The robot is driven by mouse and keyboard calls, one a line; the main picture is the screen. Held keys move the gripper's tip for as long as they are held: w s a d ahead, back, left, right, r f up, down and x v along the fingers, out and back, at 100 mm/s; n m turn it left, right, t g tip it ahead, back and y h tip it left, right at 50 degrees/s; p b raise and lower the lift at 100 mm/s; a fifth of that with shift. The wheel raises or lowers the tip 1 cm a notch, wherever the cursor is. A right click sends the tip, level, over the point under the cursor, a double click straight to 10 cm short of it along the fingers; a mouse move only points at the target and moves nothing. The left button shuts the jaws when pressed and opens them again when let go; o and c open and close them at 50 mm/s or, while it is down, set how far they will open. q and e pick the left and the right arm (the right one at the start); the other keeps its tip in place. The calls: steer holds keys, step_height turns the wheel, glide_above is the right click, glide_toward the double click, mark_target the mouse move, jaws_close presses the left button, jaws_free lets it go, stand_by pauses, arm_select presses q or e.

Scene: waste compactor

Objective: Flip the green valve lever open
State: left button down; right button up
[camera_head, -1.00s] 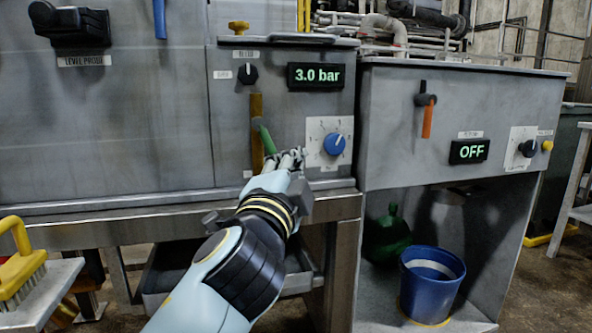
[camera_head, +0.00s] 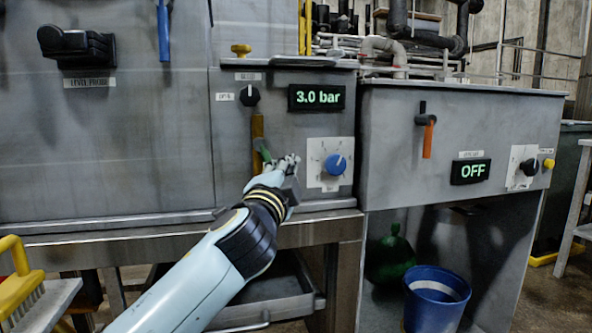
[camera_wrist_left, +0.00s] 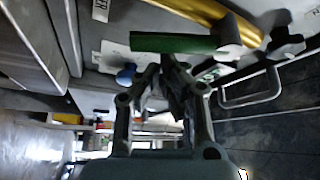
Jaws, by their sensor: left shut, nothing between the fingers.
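The green valve lever (camera_head: 263,151) sits on a brass vertical pipe (camera_head: 257,127) on the grey panel, left of the blue knob. In the head view it slants, and its lower end is partly hidden by my left gripper (camera_head: 284,163). In the left wrist view the green lever (camera_wrist_left: 172,43) lies across the upper middle, just beyond the fingertips, with the brass pipe (camera_wrist_left: 205,14) behind it. My left gripper (camera_wrist_left: 172,62) is shut with nothing held. Its fingertips are at or very near the lever; I cannot tell whether they touch. My right gripper is not in view.
The blue knob (camera_head: 335,165) is close to the right of my gripper. A black knob (camera_head: 249,95) and a 3.0 bar display (camera_head: 316,97) are above. An orange-handled lever (camera_head: 427,140) is on the right cabinet. A blue bucket (camera_head: 436,297) stands below.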

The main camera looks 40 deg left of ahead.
arm_select(q)
steer(key=m+p, duration=0.1)
steer(key=p, duration=0.2)
steer(key=s+a+f+m+g+h+p, duration=0.1)
steer(key=m+p, duration=0.1)
steer(key=p, duration=0.2)
steer(key=m+g+p, duration=0.1)
steer(key=m+p, duration=0.1)
steer(key=p, duration=0.2)
steer(key=shift+s+a+f+h, duration=0.25)
steer(key=shift+s+h, duration=0.05)
steer(key=shift+s, duration=0.1)
